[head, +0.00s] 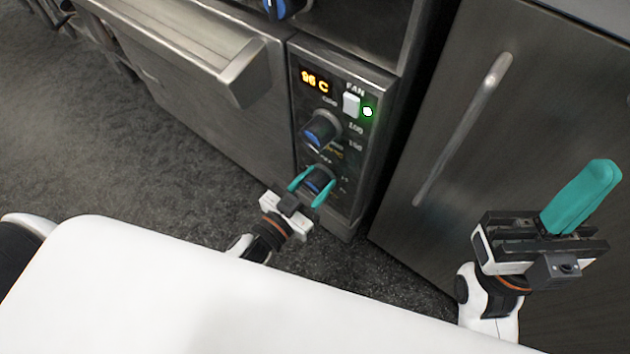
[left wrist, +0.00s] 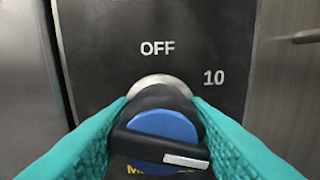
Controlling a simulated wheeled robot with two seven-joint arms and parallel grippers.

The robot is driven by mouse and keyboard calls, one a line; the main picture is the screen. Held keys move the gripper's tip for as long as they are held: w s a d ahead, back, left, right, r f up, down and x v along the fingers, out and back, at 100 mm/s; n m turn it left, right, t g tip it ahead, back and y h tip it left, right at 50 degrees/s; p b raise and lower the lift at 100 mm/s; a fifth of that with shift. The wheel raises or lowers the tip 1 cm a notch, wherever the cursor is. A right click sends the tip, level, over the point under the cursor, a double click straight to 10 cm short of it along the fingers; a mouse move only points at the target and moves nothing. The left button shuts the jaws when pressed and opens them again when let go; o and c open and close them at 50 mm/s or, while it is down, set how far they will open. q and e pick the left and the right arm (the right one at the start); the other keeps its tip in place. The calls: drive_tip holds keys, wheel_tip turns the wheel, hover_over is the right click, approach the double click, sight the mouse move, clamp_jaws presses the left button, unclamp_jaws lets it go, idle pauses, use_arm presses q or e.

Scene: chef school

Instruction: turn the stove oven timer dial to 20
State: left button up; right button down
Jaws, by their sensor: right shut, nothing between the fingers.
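The oven timer dial (head: 319,177) is the lower knob on the oven's control panel (head: 345,80). In the left wrist view the dial (left wrist: 162,124) has a dark body, a blue face and a grip bar with a white mark at its right end, pointing right and slightly down. "OFF" stands above it and "10" at its upper right. Further numbers there are hidden by my finger. My left gripper (head: 312,188) has its teal fingers on both sides of the dial, seemingly pressed against it. My right gripper (head: 583,197) is shut and empty, at the right before a metal door.
A temperature knob (head: 321,130) sits just above the dial, with a white fan switch (head: 351,104), a green light (head: 367,112) and an orange display (head: 314,80). The oven door handle (head: 195,50) juts out at the left. A vertical door handle (head: 463,130) is at the right.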

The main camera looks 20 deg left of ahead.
use_arm(q)
drive_tip(key=shift+r+m+p, duration=0.25)
drive_tip(key=shift+m+p, duration=0.55)
drive_tip(key=shift+p, duration=0.3)
drive_tip(key=shift+f+m, duration=0.15)
drive_tip(key=shift+m, duration=0.35)
drive_tip(key=shift+f, duration=0.1)
drive_tip(key=o, duration=1)
drive_tip(key=shift+c, duration=0.2)
